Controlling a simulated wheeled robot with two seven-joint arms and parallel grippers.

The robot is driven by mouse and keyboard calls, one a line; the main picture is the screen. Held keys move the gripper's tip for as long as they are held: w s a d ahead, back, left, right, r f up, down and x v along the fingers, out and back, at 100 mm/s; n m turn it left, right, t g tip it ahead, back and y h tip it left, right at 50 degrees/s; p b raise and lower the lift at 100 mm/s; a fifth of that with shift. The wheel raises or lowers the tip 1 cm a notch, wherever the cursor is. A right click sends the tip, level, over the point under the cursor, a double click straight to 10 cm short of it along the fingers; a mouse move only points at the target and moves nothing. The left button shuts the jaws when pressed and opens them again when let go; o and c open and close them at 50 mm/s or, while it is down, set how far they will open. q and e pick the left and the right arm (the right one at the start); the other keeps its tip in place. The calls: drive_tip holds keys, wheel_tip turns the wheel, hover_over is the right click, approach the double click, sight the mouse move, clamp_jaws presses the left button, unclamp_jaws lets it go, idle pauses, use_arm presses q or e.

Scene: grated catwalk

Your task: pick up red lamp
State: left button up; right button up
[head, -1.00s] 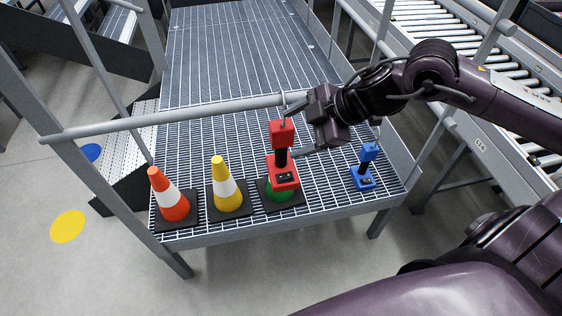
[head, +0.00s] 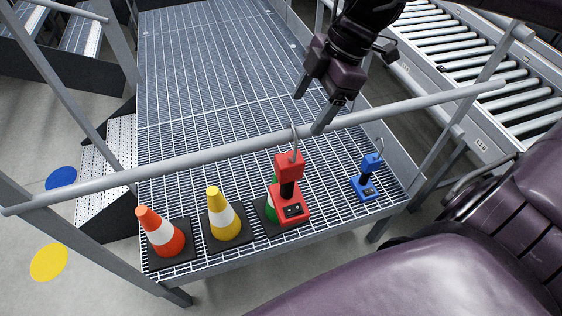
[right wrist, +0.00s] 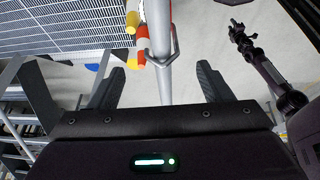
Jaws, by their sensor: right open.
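The red lamp (head: 290,192) has a red head, a black neck, a red base and a grey hook. In the head view its hook is at the grey rail (head: 220,153), and the lamp appears to hang there in front of the green cone. My right gripper (head: 311,112) is open and empty, just above and behind the hook. In the right wrist view the rail (right wrist: 164,80) and a hook (right wrist: 174,48) show between and beyond the open fingers (right wrist: 160,68). A dark arm, seemingly my left, shows at the right there; its jaws are too small to judge.
A blue lamp (head: 367,180) stands on the grated catwalk (head: 215,70) to the right. An orange cone (head: 160,234), a yellow cone (head: 222,215) and a mostly hidden green cone (head: 271,205) stand along the front edge. A roller conveyor (head: 480,68) is at the right.

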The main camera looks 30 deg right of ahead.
sight(297, 128)
drive_tip(key=shift+s+a+f+p, duration=0.25)
drive_tip(key=shift+f+p, duration=0.1)
drive_tip(key=shift+f, duration=0.3)
drive_tip(key=shift+s+a+f+p, duration=0.1)
drive_tip(key=shift+a+f+p, duration=0.2)
drive_tip(key=shift+f, duration=0.3)
drive_tip(key=x, duration=0.2)
drive_tip(key=w+p+x, duration=0.1)
drive_tip(key=shift+f, duration=0.45)
drive_tip(key=shift+c, duration=0.2)
drive_tip(key=c, duration=0.5)
use_arm(q)
drive_tip(key=shift+s+r, duration=1.15)
drive_tip(key=shift+r, duration=0.05)
use_arm(e)
clamp_jaws()
